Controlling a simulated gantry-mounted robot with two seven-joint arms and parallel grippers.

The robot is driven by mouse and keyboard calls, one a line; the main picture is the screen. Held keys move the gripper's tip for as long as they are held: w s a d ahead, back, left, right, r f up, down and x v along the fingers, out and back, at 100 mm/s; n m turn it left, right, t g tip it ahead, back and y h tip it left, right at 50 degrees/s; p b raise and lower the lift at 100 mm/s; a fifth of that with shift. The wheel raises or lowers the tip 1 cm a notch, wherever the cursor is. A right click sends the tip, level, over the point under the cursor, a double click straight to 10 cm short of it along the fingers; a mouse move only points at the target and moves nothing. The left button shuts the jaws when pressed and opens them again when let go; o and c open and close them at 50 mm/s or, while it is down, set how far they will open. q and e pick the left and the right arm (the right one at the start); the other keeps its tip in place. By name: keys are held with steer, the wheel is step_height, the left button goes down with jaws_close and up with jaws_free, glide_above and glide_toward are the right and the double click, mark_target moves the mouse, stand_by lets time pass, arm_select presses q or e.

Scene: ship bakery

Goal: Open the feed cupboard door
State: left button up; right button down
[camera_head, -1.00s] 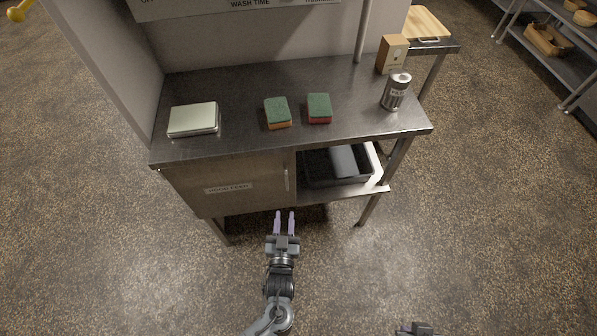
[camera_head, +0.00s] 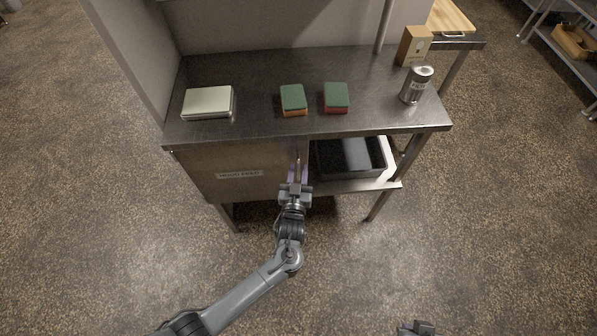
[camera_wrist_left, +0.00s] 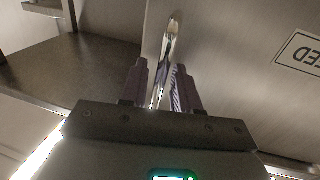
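The feed cupboard door (camera_head: 215,160) is a flat brownish panel under the left of the steel counter, with a white label (camera_head: 240,175); it looks closed. Its upright metal bar handle (camera_wrist_left: 171,35) is at the door's right edge. My left gripper (camera_head: 298,178) is at the handle, pointing at the cupboard. In the left wrist view, its two dark fingers (camera_wrist_left: 161,78) stand apart, one on each side of the handle, with small gaps showing. Whether either finger touches it is unclear. My right gripper (camera_head: 416,328) shows only in part at the bottom edge, away from the cupboard.
The counter (camera_head: 260,75) holds a white-topped scale (camera_head: 208,102), two sponges (camera_head: 293,99) (camera_head: 336,97), a metal can (camera_head: 416,85) and a box (camera_head: 413,46). A dark bin (camera_head: 325,175) sits on the open shelf right of the door. The floor in front is clear.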

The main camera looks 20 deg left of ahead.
arm_select(q)
steer(key=shift+w, duration=0.15)
jaws_close()
stand_by(0.4)
